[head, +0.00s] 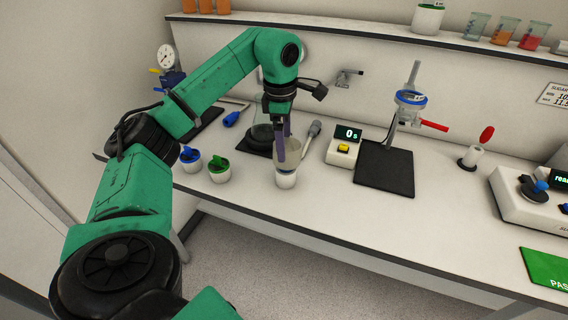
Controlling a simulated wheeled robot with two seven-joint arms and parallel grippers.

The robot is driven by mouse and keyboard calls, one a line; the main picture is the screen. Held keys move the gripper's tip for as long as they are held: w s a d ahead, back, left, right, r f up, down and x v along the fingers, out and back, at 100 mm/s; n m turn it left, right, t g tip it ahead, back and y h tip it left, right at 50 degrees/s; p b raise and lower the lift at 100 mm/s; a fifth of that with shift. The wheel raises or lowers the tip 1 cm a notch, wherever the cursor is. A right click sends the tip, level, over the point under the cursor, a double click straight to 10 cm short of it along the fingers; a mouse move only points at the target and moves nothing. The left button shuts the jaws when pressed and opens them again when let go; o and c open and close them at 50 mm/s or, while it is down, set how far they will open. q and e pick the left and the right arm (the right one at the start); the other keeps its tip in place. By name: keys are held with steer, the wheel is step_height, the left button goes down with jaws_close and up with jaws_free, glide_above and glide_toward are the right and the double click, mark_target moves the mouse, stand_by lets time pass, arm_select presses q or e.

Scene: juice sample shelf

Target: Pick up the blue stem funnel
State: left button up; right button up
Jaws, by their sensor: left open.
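A clear, pale funnel-like piece (287,158) with a bluish band at its base sits upright in a small white holder (286,180) near the front edge of the bench. It seems to be the blue stem funnel, though its stem is mostly hidden. My left gripper (282,150) points down directly over it, with its fingers open at its upper part. The fingers overlap the piece in the picture, and I cannot tell whether they touch it. My right gripper is not in view.
White cups with blue (190,155) and green (219,164) tops stand left of the holder. A timer (343,151) and a stand's black base (384,170) lie to the right. The bench front is clear right of the holder.

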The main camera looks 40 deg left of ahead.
mark_target(282, 166)
arm_select(q)
steer(key=shift+g, duration=0.5)
steer(key=f, duration=0.2)
steer(key=s+f, duration=0.1)
steer(key=f, duration=0.1)
steer(key=s+d+f, duration=0.1)
steer(key=f, duration=0.2)
steer(key=shift+f+p, duration=0.1)
steer(key=shift+p, duration=0.25)
steer(key=w, duration=0.1)
steer(key=w+f, duration=0.1)
steer(key=shift+w+f, duration=0.25)
steer(key=shift+w, duration=0.05)
steer(key=shift+w+a+f, duration=0.1)
steer(key=shift+w+f, duration=0.1)
steer(key=shift+w, duration=0.45)
steer(key=c, duration=0.3)
steer(key=shift+s+r, duration=0.2)
steer(key=c, duration=0.5)
steer(key=shift+s+r, duration=0.4)
steer(key=shift+s, duration=0.2)
steer(key=shift+c, duration=1.4)
steer(key=shift+w+f, duration=0.1)
steer(key=shift+w, duration=0.1)
steer(key=shift+w+a, duration=0.1)
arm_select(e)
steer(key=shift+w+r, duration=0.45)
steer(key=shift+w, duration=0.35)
